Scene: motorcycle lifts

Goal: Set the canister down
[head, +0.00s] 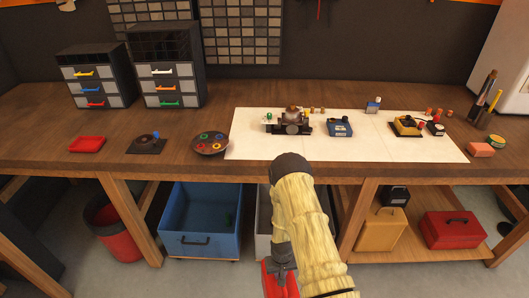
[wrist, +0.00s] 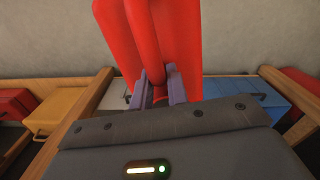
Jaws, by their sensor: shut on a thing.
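The red canister (wrist: 182,30) fills the top middle of the wrist view. My gripper (wrist: 160,85) is shut on a narrow red part of it, which looks like a handle, with one grey-purple finger on each side. In the head view the canister (head: 270,284) shows only in part at the bottom edge, below my gripper (head: 282,256). It hangs in front of the workbench, apart from the bench top. Its base and far side are out of view.
A wooden workbench (head: 50,130) spans the head view, with a white mat (head: 245,145) bearing small parts. Below stand a blue bin (head: 200,242), a red bucket (head: 118,245), a yellow case (head: 382,230) and a red toolbox (head: 452,230). Grey floor shows in front.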

